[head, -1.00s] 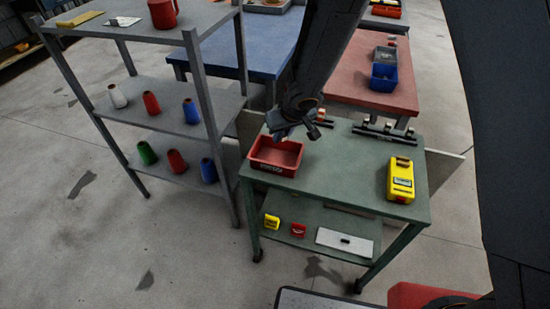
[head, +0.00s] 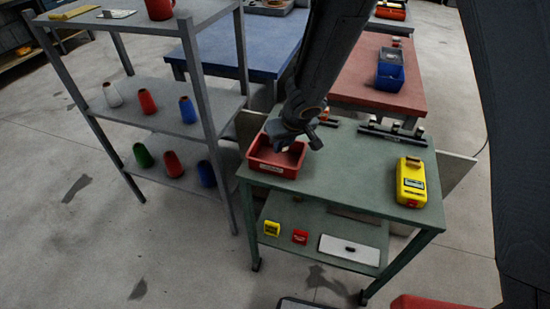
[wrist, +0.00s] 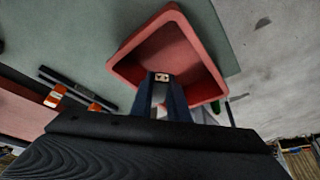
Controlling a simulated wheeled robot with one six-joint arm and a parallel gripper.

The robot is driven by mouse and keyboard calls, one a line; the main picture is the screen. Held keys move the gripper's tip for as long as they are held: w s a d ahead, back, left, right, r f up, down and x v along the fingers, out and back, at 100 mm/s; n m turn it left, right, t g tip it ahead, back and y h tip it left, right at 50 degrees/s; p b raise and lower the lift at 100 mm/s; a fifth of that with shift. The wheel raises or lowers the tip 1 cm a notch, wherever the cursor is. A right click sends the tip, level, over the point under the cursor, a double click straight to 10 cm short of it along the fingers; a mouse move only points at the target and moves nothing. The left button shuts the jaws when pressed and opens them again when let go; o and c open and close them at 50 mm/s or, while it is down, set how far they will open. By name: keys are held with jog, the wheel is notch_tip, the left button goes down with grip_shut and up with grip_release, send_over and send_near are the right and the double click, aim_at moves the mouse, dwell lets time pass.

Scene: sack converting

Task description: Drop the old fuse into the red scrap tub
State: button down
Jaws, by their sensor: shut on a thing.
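The red scrap tub (head: 262,167) stands on the left end of the green cart's top, with a pale label on its front. My gripper (head: 284,145) is over the tub's back part in the head view. In the wrist view my gripper (wrist: 163,98) points at the tub (wrist: 125,65), its dark fingers overlapping the opening. It is shut on the old fuse (wrist: 162,77), of which only a small pale end with dark marks shows between the fingers. The rest of the fuse is hidden. The visible part of the tub floor looks bare.
On the green cart (head: 330,180), a yellow meter-like device (head: 411,184) lies at the right and a dark rail with fuse-like parts (head: 393,132) at the back. A grey shelf with coloured cones (head: 205,125) stands close on the left. The cart's middle is clear.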

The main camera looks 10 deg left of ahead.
jog(key=c, duration=1.6)
grip_release()
jog(key=shift+r, duration=0.1)
jog(key=p+v, duration=0.6)
jog(key=v, duration=0.1)
jog(key=shift+s+d+r, duration=0.1)
jog(key=shift+r, duration=0.15)
